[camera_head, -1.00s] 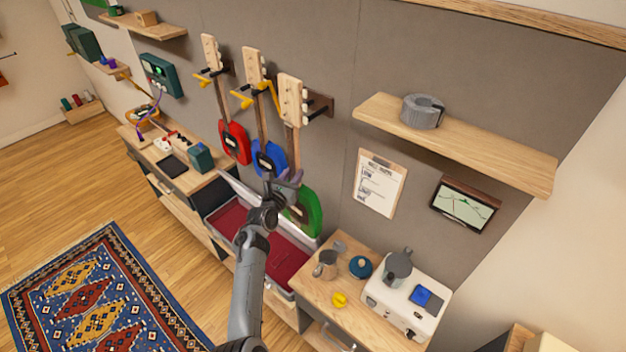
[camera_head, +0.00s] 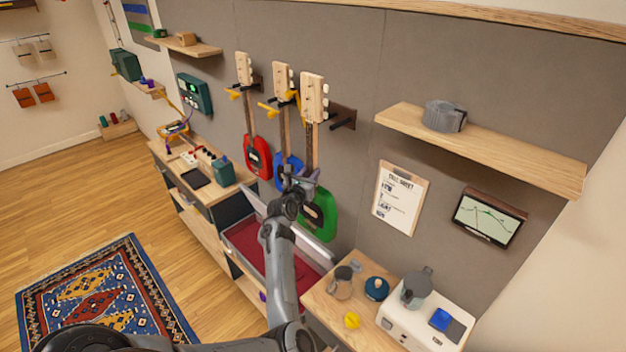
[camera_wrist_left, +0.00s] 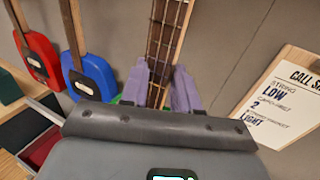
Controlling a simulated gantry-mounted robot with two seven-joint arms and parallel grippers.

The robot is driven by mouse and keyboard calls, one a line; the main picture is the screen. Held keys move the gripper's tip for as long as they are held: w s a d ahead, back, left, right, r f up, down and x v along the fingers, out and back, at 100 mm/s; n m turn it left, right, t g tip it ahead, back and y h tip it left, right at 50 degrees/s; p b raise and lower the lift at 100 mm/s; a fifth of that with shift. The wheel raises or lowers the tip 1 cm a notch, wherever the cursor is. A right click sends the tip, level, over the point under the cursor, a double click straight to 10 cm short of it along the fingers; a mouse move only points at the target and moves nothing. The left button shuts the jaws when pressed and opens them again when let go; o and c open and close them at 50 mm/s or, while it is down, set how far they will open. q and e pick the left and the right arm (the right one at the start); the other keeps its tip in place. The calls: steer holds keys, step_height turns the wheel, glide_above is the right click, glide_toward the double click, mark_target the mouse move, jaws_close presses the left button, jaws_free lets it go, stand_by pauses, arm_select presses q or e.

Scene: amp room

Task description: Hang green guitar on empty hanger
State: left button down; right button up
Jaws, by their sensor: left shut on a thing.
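The green guitar (camera_head: 329,218) is upright, with its pale headstock (camera_head: 313,97) at the top. My left gripper (camera_head: 301,180) is shut on its neck, just above the body. In the left wrist view, the lavender fingers (camera_wrist_left: 162,88) stand on either side of the fretted neck (camera_wrist_left: 165,40); the green body is mostly hidden there. The empty hanger (camera_head: 343,117) is a brown wall plate with dark prongs, just right of the headstock. The headstock overlaps its left part in view; I cannot tell whether they touch. My right gripper is not in view.
A blue guitar (camera_head: 288,170) and a red guitar (camera_head: 257,157) hang close on the left by yellow hangers. An open case (camera_head: 318,247) with red lining lies below. A shelf (camera_head: 490,148) and a clipboard (camera_head: 401,197) are to the right.

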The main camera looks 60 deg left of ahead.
arm_select(q)
steer(key=shift+w+a+r+b, duration=0.1)
steer(key=shift+w+a+b, duration=0.1)
steer(key=shift+w+b, duration=0.4)
steer(key=shift+w+a+r+b, duration=0.15)
steer(key=shift+w+b, duration=0.2)
steer(key=shift+w, duration=0.55)
steer(key=shift+w+a+r+b, duration=0.1)
steer(key=shift+w+a+b, duration=0.1)
steer(key=shift+w+b, duration=0.4)
steer(key=shift+w+a+f+b, duration=0.1)
steer(key=shift+w+a+b, duration=0.1)
steer(key=shift+w+b, duration=0.45)
steer(key=shift+w+a+r+b, duration=0.15)
steer(key=shift+w+b, duration=0.2)
steer(key=shift+w, duration=0.55)
steer(key=shift+w+a+f+b, duration=0.2)
steer(key=shift+w+b, duration=0.3)
steer(key=shift+w, duration=0.45)
steer(key=shift+a, duration=0.1)
steer(key=shift+b, duration=0.35)
steer(key=shift+f+b, duration=0.5)
steer(key=shift+f, duration=0.1)
steer(key=shift+f+b, duration=0.5)
steer(key=shift+f, duration=0.1)
